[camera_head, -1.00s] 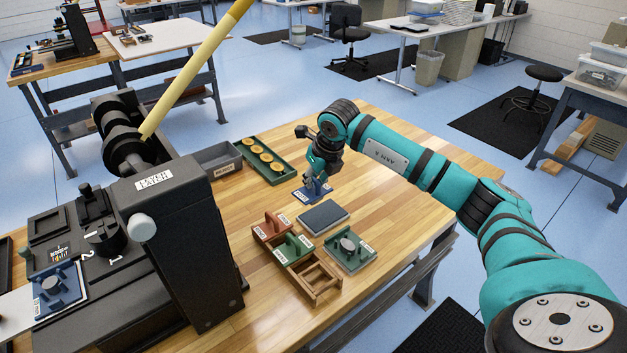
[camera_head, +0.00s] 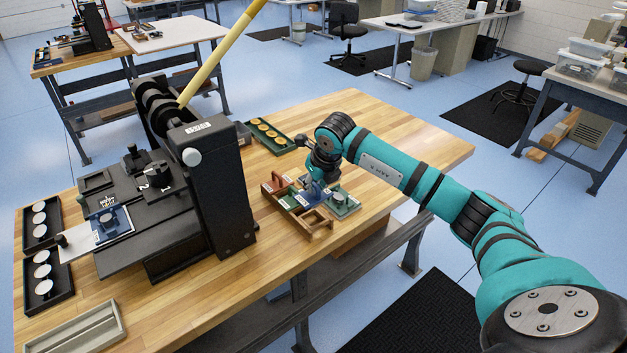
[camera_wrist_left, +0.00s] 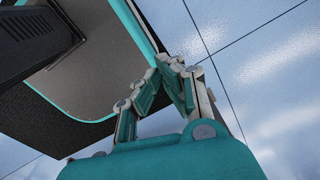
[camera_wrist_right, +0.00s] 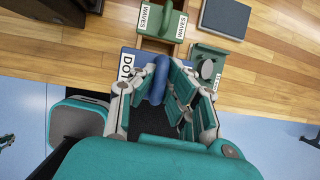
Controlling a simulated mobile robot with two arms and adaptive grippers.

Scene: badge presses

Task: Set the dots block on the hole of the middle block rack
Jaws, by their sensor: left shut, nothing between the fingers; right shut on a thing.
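The blue dots block (camera_head: 317,191) is in my right gripper (camera_head: 319,174), which is shut on its upright handle. In the right wrist view the gripper (camera_wrist_right: 162,85) holds the block (camera_wrist_right: 129,62) by its blue handle, with part of a "DO" label visible. In the head view the block appears over or beside the wooden block rack (camera_head: 316,237); I cannot tell its height. The rack holds a red block (camera_head: 279,184) and a green waves block (camera_wrist_right: 160,20). Its nearest compartment is empty. My left gripper (camera_wrist_left: 171,62) is shut and empty, seen only in the left wrist view.
A green plate with a grey round piece (camera_head: 343,205) is close right of the rack. A dark slab (camera_wrist_right: 226,16) lies past it. The black lever press (camera_head: 205,190) stands left. A green tray (camera_head: 268,137) of yellow discs is behind. Front-right table is bare.

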